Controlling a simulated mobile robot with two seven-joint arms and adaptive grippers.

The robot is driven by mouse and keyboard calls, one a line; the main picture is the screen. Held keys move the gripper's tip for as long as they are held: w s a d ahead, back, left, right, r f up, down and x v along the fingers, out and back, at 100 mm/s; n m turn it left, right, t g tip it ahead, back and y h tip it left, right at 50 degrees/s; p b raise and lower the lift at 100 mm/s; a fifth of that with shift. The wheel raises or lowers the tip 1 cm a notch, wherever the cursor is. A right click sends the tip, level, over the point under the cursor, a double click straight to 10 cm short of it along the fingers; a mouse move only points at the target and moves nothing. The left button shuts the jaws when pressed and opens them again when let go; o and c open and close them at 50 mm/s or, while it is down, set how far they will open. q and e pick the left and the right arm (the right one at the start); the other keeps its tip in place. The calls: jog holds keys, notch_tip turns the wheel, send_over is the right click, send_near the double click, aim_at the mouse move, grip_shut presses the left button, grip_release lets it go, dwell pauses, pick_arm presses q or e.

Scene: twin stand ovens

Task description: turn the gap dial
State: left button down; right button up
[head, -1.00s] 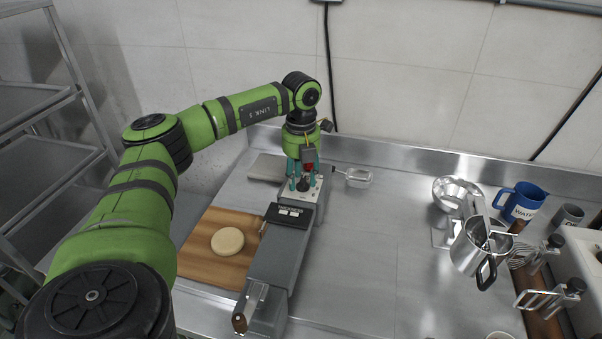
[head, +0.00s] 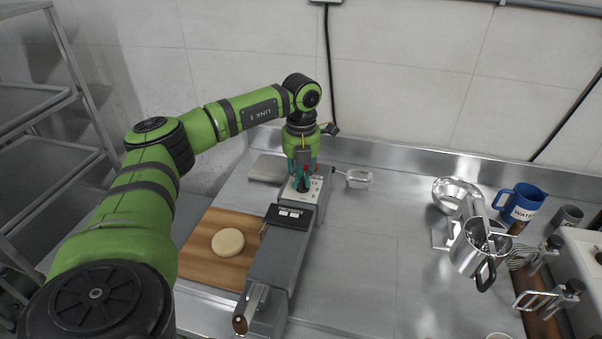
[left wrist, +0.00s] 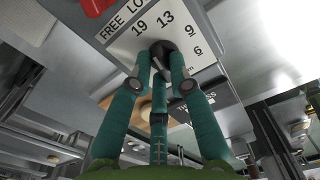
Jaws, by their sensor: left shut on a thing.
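The gap dial is a black knob (left wrist: 161,48) on a white scale plate (left wrist: 150,22) marked "FREE LO...", 19, 13, 9 and 6. The plate sits on top of the grey machine (head: 277,258) at its far end. My left gripper (head: 302,182) reaches down onto the dial from above. In the left wrist view its teal fingers (left wrist: 160,80) are closed around the knob. The knob's pointer is partly hidden by the fingers, so I cannot tell its exact setting. My right gripper is in no view.
A wooden board (head: 205,262) with a round dough disc (head: 228,242) lies left of the machine. A blue jug (head: 522,201) and metal pot (head: 470,252) stand further right. The middle counter is clear.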

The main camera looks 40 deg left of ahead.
aim_at(302, 179)
pick_arm(q)
jog(key=m, duration=0.5)
jog(key=shift+w+r+p, duration=0.1)
jog(key=shift+p, duration=0.3)
jog(key=shift+m, duration=0.4)
jog(key=c, duration=1.1)
grip_release()
jog(key=shift+c, duration=0.2)
notch_tip(302, 179, up, 12)
